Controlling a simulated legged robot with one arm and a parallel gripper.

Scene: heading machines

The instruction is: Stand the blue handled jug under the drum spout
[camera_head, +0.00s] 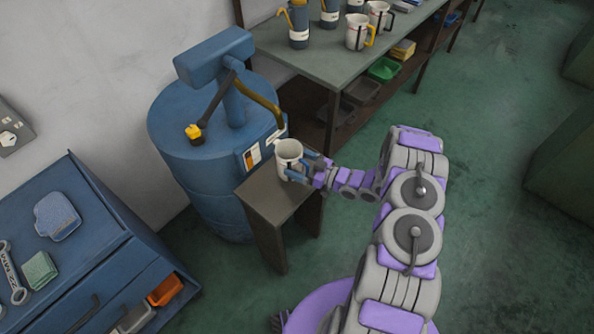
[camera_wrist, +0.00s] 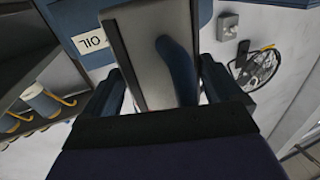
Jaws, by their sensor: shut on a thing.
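The white jug (camera_head: 288,157) is upright at the far end of the small stand (camera_head: 262,194). I cannot tell whether its base touches the stand top. My gripper (camera_head: 304,168) is shut on its blue handle from the right. In the wrist view the blue handle (camera_wrist: 180,72) shows between my gripper's fingers (camera_wrist: 178,98). The blue drum (camera_head: 190,150) stands behind the stand. Its curved brass spout (camera_head: 262,98) comes down with its end just above and behind the jug's mouth in the head view. The exact alignment cannot be told.
A workbench (camera_head: 330,60) at the back holds several jugs, including a white one with a yellow handle (camera_head: 357,32); bins sit on its lower shelf. A blue tool cabinet (camera_head: 75,235) stands at left with an open drawer. The green floor (camera_head: 490,130) is clear at right.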

